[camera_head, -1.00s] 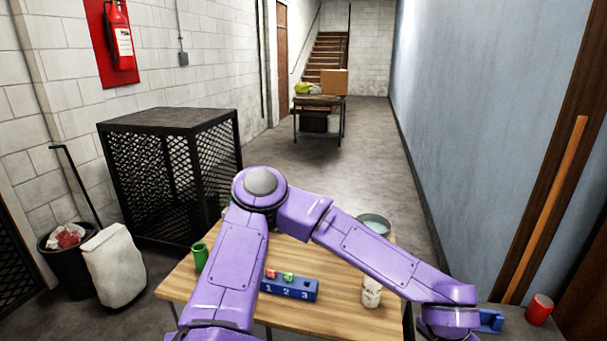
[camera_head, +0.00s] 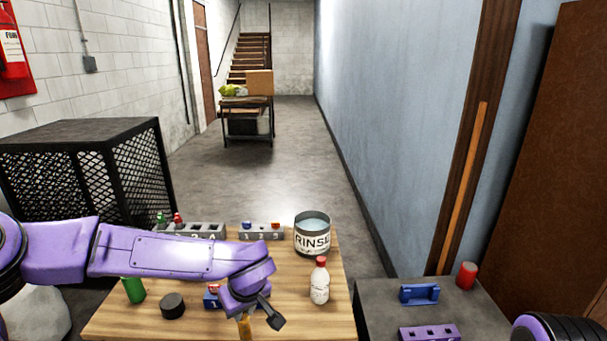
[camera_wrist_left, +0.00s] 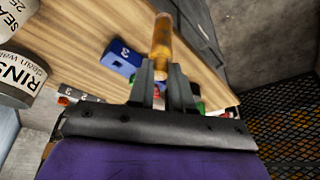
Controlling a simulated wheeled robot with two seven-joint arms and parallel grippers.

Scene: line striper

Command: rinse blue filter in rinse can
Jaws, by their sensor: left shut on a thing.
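The rinse can (camera_head: 313,240), a grey can lettered RINSE with liquid inside, stands at the back right of the wooden table. It also shows in the left wrist view (camera_wrist_left: 20,75). My left gripper (camera_head: 258,318) is over the table's front, nearer than the can and left of it. In the wrist view its fingers (camera_wrist_left: 162,75) are shut on a slim amber-orange piece (camera_wrist_left: 161,38). I see no blue filter in this grip. A small blue piece (camera_head: 247,227) sits in the grey numbered rack (camera_head: 262,236) left of the can. My right gripper is out of view.
A white bottle with red cap (camera_head: 320,285) stands in front of the can. A blue numbered block (camera_head: 211,298), black puck (camera_head: 172,306) and green cup (camera_head: 133,290) are on the table. A side bench (camera_head: 375,300) at right holds a blue holder (camera_head: 419,294) and red cylinder (camera_head: 467,275).

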